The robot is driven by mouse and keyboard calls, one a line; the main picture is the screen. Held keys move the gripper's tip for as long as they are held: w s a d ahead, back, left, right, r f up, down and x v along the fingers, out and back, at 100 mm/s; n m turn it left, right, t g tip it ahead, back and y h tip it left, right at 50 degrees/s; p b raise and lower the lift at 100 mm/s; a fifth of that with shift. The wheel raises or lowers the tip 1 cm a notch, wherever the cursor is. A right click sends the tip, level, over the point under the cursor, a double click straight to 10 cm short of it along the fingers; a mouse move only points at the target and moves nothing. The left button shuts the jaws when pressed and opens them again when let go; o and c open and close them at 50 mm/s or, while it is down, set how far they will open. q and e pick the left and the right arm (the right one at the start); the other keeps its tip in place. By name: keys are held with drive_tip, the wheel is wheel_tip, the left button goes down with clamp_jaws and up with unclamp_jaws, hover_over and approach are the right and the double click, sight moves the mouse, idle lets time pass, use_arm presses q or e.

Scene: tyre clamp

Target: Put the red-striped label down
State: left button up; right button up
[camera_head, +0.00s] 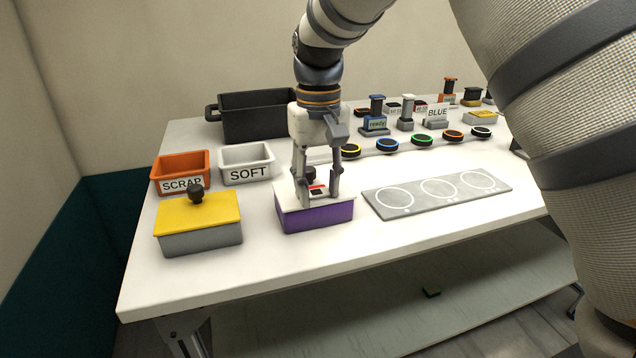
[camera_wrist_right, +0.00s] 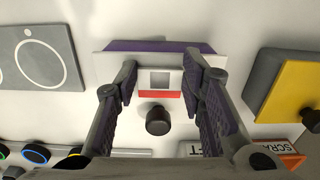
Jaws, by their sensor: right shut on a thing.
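The red-striped label (camera_head: 317,189) is a small white piece with a red band and a dark square. It also shows in the right wrist view (camera_wrist_right: 160,93), between the fingers. My right gripper (camera_head: 319,198) is shut on it, pointing down over the white lid of a purple box (camera_head: 318,219). The lid's black knob (camera_wrist_right: 158,120) is beside the label, and my fingers partly hide it in the head view. I cannot tell whether the label touches the lid. My left gripper is not in view.
A yellow-lidded grey box (camera_head: 199,238), an orange SCRAP bin (camera_head: 181,165) and a white SOFT bin (camera_head: 246,158) stand to the left. A grey plate with white circles (camera_head: 437,194) lies to the right. Several coloured discs and small stands line the back. The table's front is clear.

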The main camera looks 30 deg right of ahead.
sight(319, 195)
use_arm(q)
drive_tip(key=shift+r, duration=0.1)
use_arm(e)
drive_tip(key=shift+s+f, duration=0.1)
drive_tip(key=shift+f, duration=0.1)
drive_tip(key=shift+s+f, duration=0.1)
drive_tip(key=shift+f, duration=0.25)
drive_tip(key=o, duration=0.7)
drive_tip(key=shift+f, duration=0.1)
drive_tip(key=shift+c, duration=0.2)
drive_tip(key=shift+o, duration=0.5)
drive_tip(key=shift+f, duration=0.1)
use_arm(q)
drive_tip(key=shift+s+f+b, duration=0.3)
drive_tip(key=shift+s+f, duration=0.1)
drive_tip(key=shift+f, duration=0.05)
use_arm(e)
wheel_tip(319, 195, up, 14)
drive_tip(key=shift+f, duration=0.15)
